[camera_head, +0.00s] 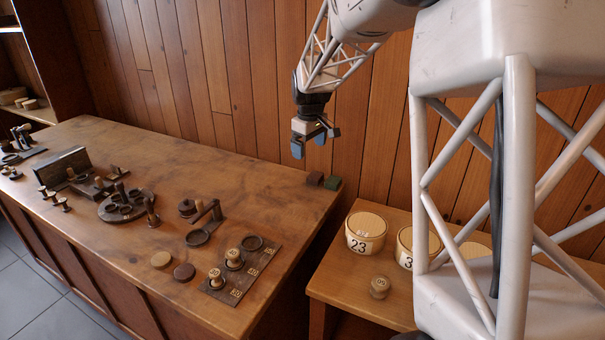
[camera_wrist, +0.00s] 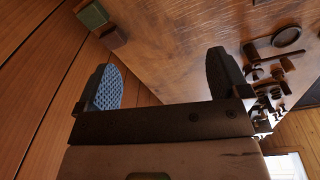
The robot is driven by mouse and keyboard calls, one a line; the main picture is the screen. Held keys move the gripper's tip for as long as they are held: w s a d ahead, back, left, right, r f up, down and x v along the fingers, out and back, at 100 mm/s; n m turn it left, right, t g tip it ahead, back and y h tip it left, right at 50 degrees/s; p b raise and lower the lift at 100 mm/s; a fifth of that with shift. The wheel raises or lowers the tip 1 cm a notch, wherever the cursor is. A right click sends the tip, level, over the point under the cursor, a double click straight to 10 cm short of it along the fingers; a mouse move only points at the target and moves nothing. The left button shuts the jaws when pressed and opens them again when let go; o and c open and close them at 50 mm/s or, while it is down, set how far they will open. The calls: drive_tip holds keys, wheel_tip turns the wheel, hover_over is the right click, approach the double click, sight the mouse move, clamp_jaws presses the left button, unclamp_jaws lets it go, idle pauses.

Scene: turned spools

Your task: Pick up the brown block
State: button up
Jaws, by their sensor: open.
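The brown block (camera_head: 315,178) is a small dark reddish-brown cube at the far right corner of the wooden workbench. A green block (camera_head: 333,183) sits right beside it, close to the bench's right edge. In the wrist view, the brown block (camera_wrist: 113,37) and the green block (camera_wrist: 92,14) show at the upper left. My gripper (camera_head: 309,143) is open and empty, in the air above the brown block in the head picture. Its two fingers, with blue textured pads, stand wide apart in the wrist view (camera_wrist: 163,78).
The workbench (camera_head: 240,180) holds several turned pieces, a dark board with numbered spools (camera_head: 240,268) and a round plate (camera_head: 127,207). A lower side table (camera_head: 345,290) at right holds numbered round tubs (camera_head: 366,232). A wood-panelled wall (camera_head: 230,80) rises behind the bench.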

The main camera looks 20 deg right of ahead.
drive_tip(key=w+d+f+n, duration=0.1)
drive_tip(key=w+d+f, duration=0.5)
drive_tip(key=w, duration=0.4)
drive_tip(key=n, duration=0.2)
hover_over(315, 175)
drive_tip(key=shift+g, duration=0.4)
drive_tip(key=f, duration=0.9)
drive_tip(key=shift+w+d, duration=0.15)
drive_tip(key=shift+d, duration=0.15)
drive_tip(key=shift+f, duration=0.1)
drive_tip(key=shift+f, duration=1.25)
drive_tip(key=shift+s+a+f, duration=0.1)
drive_tip(key=shift+a+f, duration=0.05)
drive_tip(key=shift+f, duration=1.15)
drive_tip(key=shift+s+a+f, duration=0.1)
drive_tip(key=shift+f, duration=1.2)
drive_tip(key=shift+c, duration=0.2)
drive_tip(key=c, duration=1)
